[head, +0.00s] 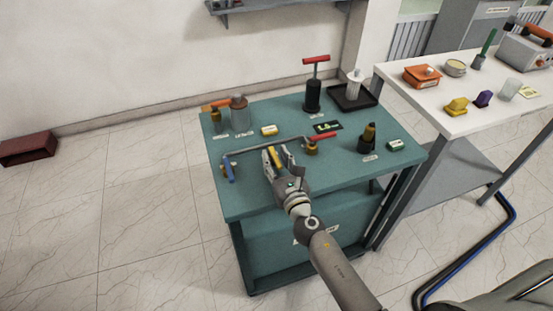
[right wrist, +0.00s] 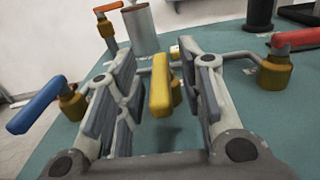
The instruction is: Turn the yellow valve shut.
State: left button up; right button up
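The yellow valve handle (right wrist: 160,88) sits on the pipe between my right gripper's fingers in the right wrist view. Its long side points toward the wrist. My right gripper (right wrist: 158,100) is open around the handle, with a gap visible on each side. In the head view the right gripper (head: 274,160) is over the front part of the teal table, and its fingers partly hide the yellow valve. The valve's base is hard to see. My left gripper is not in view.
A blue-handled valve (head: 229,172) is to the left and a red-handled valve (head: 324,137) to the right on the pipework. An orange-handled valve (head: 216,106) stands behind. A black pump (head: 313,95) and bottle (head: 368,138) stand on the teal table (head: 245,205).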

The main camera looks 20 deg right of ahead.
jog(key=shift+c, duration=0.4)
grip_shut()
